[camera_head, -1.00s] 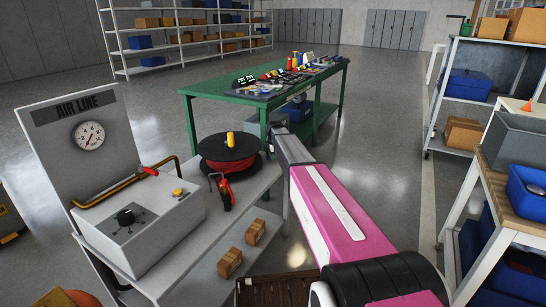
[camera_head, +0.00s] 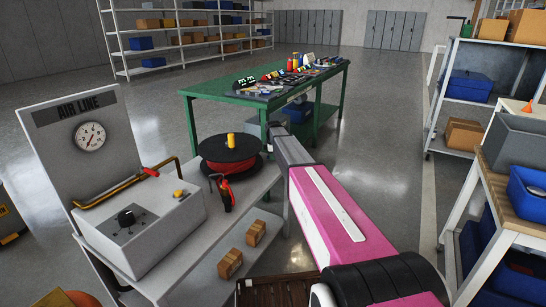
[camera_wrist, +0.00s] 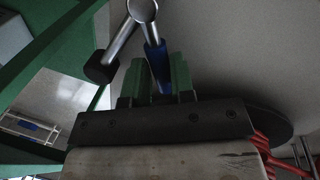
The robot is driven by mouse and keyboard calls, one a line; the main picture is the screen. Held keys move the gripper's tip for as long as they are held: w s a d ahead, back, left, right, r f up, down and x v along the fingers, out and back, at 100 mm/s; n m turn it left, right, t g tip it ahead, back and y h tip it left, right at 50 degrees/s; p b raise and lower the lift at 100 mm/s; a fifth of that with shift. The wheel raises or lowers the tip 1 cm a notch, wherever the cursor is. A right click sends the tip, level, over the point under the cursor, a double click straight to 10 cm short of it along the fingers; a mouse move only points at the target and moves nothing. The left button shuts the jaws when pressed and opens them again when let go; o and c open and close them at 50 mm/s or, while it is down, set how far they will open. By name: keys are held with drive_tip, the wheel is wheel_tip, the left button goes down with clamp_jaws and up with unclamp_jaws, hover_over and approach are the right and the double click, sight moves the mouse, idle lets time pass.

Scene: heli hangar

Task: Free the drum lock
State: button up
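The drum is a black reel (camera_head: 231,149) wound with red hose, with a yellow post (camera_head: 230,139) on top, standing on the grey cart. In the head view my arm reaches past its right side, and my gripper is hidden there. In the wrist view my gripper (camera_wrist: 157,72) has its two green fingers close together, with a blue lever grip (camera_wrist: 156,62) between them, seemingly touching both sides. The lever joins a silver hub (camera_wrist: 142,9). A second silver rod from the hub ends in a black knob (camera_wrist: 101,67). Red hose (camera_wrist: 266,152) and a dark disc edge (camera_wrist: 272,120) show at right.
The AIR LINE panel (camera_head: 75,140) with its gauge and a white box (camera_head: 140,225) stand left of the drum. A red-handled tool (camera_head: 226,194) is in front of it. A green table (camera_head: 230,100) lies behind. Shelves (camera_head: 500,215) flank the right; floor between is clear.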

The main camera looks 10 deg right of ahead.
drive_tip(key=o, duration=0.3)
wheel_tip(320, 180, up, 11)
drive_tip(key=s, duration=0.2)
drive_tip(key=shift+a+f, duration=0.15)
drive_tip(key=shift+f, duration=0.05)
idle(0.3)
drive_tip(key=s+d+f+m, duration=0.1)
drive_tip(key=s+f+m, duration=0.4)
drive_tip(key=s, duration=0.9)
drive_tip(key=s+d+f+m+g, duration=0.1)
drive_tip(key=s+f+m, duration=0.4)
drive_tip(key=s, duration=0.9)
drive_tip(key=s+d+f+m+g, duration=0.1)
drive_tip(key=s+f+m, duration=0.5)
drive_tip(key=s, duration=0.9)
drive_tip(key=shift+d+m, duration=0.3)
drive_tip(key=shift+d, duration=0.25)
